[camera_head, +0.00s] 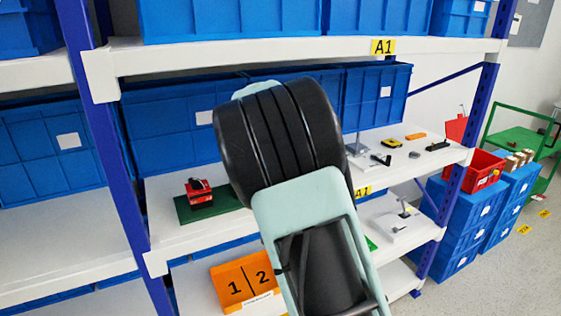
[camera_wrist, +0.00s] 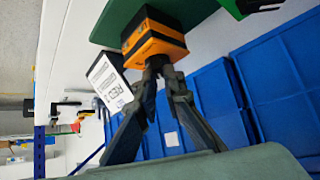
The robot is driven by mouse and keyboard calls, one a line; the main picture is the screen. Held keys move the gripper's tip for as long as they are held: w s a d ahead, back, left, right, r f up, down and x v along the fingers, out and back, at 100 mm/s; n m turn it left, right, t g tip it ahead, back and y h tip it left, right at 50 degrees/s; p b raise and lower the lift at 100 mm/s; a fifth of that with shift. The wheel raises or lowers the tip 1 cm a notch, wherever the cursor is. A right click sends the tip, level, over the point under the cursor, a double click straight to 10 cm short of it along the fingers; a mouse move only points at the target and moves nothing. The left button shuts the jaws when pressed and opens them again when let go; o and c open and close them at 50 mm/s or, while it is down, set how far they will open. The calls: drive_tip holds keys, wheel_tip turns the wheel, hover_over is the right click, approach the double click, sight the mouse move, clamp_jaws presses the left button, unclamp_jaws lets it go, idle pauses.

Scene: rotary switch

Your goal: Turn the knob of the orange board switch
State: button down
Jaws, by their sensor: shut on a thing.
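In the wrist view, an orange and black switch body (camera_wrist: 152,42) sits on a dark green board (camera_wrist: 190,12). My gripper (camera_wrist: 160,68) reaches the front of this body with its fingertips close together, shut on the knob. The fingertips cover most of the knob, so its angle cannot be told. In the head view, my arm hides the gripper and this switch. An orange board marked 1 and 2 (camera_head: 243,283) shows at the lower shelf, left of my arm.
A red device (camera_head: 199,191) on a green board (camera_head: 215,208) stands on the middle shelf, left of my arm. Blue bins (camera_head: 170,125) line the shelf behind. A white label card (camera_wrist: 108,82) is beside the switch. Small tools lie on the right of the shelf.

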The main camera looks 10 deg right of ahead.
drive_tip(key=shift+a+m+h, duration=0.15)
drive_tip(key=shift+m+h, duration=0.25)
drive_tip(key=shift+m, duration=0.2)
drive_tip(key=c, duration=2)
unclamp_jaws()
drive_tip(key=shift+c, duration=0.2)
drive_tip(key=v, duration=1.2)
drive_tip(key=shift+w, duration=0.2)
